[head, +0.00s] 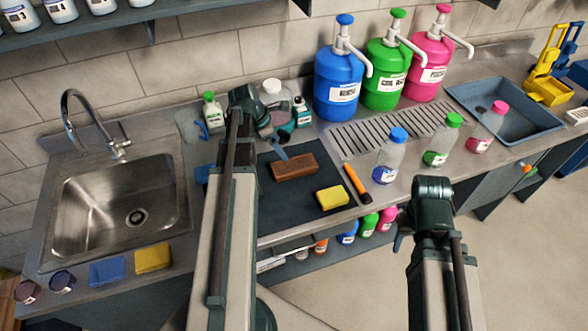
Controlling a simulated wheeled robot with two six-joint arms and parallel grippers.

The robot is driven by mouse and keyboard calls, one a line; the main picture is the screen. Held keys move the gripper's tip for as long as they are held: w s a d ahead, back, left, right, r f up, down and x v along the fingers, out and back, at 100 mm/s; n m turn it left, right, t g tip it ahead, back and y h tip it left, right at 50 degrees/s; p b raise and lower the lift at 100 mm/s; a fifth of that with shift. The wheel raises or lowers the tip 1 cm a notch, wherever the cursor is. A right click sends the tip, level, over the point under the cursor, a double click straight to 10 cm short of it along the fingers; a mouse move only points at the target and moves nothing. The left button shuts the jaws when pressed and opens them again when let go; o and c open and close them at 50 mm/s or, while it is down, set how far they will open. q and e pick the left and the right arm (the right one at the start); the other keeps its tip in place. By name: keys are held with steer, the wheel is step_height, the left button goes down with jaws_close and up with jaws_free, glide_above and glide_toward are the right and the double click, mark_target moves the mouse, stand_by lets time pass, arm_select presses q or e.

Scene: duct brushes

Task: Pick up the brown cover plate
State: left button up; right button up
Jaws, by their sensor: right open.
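A brown rectangular block (295,167), the only brown plate-like thing I make out, lies flat on the dark mat (265,205) on the counter. My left gripper (281,150) hangs just behind and left of the block, seemingly apart from it. Its arm covers the left part of the mat, and its jaws are too small to read. My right gripper (400,240) is open at the counter's front edge, right of the mat and well away from the block. Its arm hides most of its jaws.
A yellow sponge (332,197) and an orange-handled tool (356,183) lie beside the block. Several small bottles stand behind the mat. A clear blue-capped bottle (391,155) stands to the right. A steel sink (120,205) is at left, large pump bottles (338,85) behind.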

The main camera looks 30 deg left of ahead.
arm_select(q)
steer(key=b, duration=0.6)
glide_above(294, 165)
steer(key=s+a, duration=0.2)
step_height(294, 165, down, 6)
steer(key=shift+f, duration=0.2)
steer(key=shift+w+d+f, duration=0.25)
steer(key=shift+f, duration=0.1)
steer(key=b+x, duration=0.5)
steer(key=shift+w+f, duration=0.1)
steer(key=shift+d, duration=0.1)
steer(key=c, duration=1.3)
steer(key=shift+c, duration=0.2)
steer(key=shift+r, duration=0.2)
